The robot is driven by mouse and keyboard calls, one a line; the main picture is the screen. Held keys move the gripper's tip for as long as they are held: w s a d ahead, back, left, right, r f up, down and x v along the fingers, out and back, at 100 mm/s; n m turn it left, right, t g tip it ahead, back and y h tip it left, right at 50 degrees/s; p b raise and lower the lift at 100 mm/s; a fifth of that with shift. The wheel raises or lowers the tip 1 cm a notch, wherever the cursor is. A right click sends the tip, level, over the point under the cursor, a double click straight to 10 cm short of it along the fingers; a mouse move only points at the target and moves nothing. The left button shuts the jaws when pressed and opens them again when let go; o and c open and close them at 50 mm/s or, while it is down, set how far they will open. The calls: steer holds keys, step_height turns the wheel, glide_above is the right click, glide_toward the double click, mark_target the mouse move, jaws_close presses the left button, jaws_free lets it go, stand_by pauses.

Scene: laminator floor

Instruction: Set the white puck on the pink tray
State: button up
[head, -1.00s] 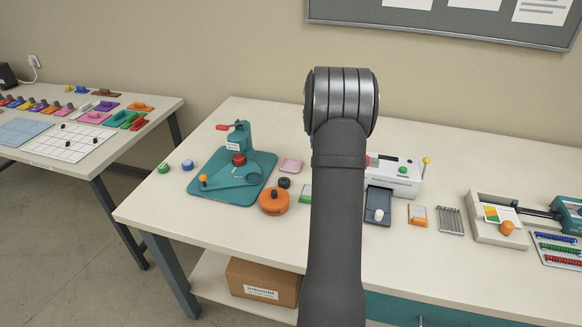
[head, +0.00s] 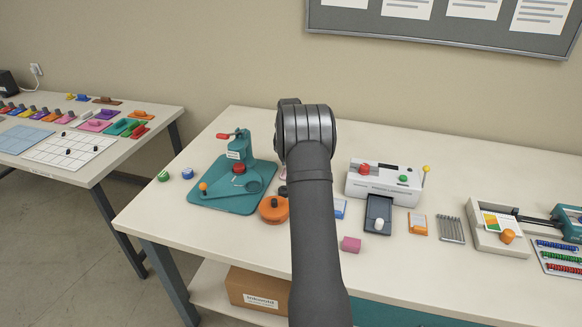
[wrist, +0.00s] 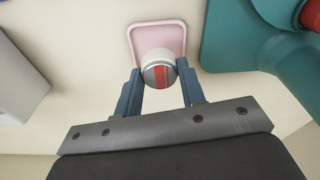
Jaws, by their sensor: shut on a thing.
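The white puck (wrist: 156,55), with a grey and red striped face, is between the two blue fingers of my gripper (wrist: 159,78) in the wrist view. The gripper is shut on it. The pink tray (wrist: 134,34) is a shallow rounded square just beyond the puck, and the puck overlaps its near part in the picture. I cannot tell whether the puck touches the tray. In the head view my arm hides the gripper, the puck and most of the tray.
A teal press (head: 238,150) on a teal base stands left of my arm, close to the tray. An orange round thing (head: 272,210) is nearby. A white machine (head: 384,184) and a pink block (head: 350,244) are to the right. Bare table lies at the front left.

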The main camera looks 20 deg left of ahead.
steer(key=shift+f, duration=1.6)
steer(key=shift+f, duration=0.2)
steer(key=o, duration=1)
steer(key=shift+o, duration=0.2)
step_height(320, 180, up, 12)
steer(key=s, duration=0.1)
steer(key=shift+s+d+r, duration=0.15)
steer(key=shift+s+r, duration=0.05)
steer(key=shift+s, duration=0.05)
steer(key=shift+f, duration=0.1)
steer(key=f, duration=0.4)
steer(key=w+f, duration=0.1)
steer(key=f, duration=0.7)
steer(key=shift+w, duration=0.25)
steer(key=shift+r, duration=2.05)
